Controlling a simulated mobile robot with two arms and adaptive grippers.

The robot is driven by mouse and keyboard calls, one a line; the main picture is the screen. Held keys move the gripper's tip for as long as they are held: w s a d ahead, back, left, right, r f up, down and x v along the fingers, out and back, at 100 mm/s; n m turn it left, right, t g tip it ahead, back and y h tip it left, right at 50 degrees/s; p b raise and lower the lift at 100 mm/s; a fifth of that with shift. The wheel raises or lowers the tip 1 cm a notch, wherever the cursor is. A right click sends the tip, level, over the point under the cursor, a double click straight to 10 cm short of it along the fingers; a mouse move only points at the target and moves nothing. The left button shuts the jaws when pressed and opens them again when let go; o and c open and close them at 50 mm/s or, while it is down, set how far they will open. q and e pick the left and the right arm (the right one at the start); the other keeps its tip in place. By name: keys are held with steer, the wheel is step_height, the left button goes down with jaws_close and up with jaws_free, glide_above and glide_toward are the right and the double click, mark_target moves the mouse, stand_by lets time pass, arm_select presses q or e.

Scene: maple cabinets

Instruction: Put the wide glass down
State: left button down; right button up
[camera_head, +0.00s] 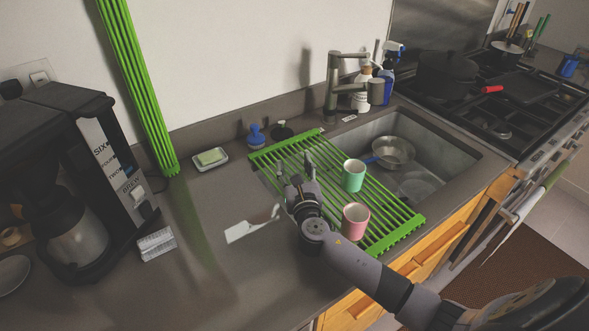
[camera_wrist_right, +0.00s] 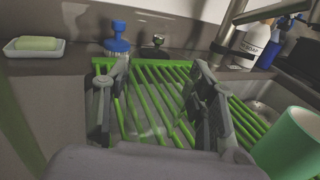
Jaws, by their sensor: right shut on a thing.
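My right gripper (camera_head: 297,174) is above the left part of the green drying rack (camera_head: 262,156) that lies across the sink. Its two fingers stand apart in the right wrist view (camera_wrist_right: 160,95), shut on the wide glass. The glass is clear and its outline hardly shows; the rack's bars (camera_wrist_right: 150,120) show through between the fingers. I cannot tell whether its base touches the rack. My left gripper is not in view.
A mint cup (camera_head: 354,176) and a pink cup (camera_head: 356,220) stand on the rack, right of my gripper. A pan (camera_head: 393,152) lies in the sink. The faucet (camera_head: 334,88), soap dish (camera_head: 210,158) and blue brush (camera_head: 257,136) are behind. A coffee maker (camera_head: 118,170) stands left.

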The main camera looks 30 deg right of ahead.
steer(key=shift+f, duration=0.1)
steer(key=o, duration=1.3)
steer(key=shift+c, duration=0.2)
steer(key=b+v, duration=0.1)
steer(key=v, duration=1)
steer(key=shift+s, duration=0.1)
steer(key=shift+s+a, duration=0.2)
steer(key=shift+s, duration=0.25)
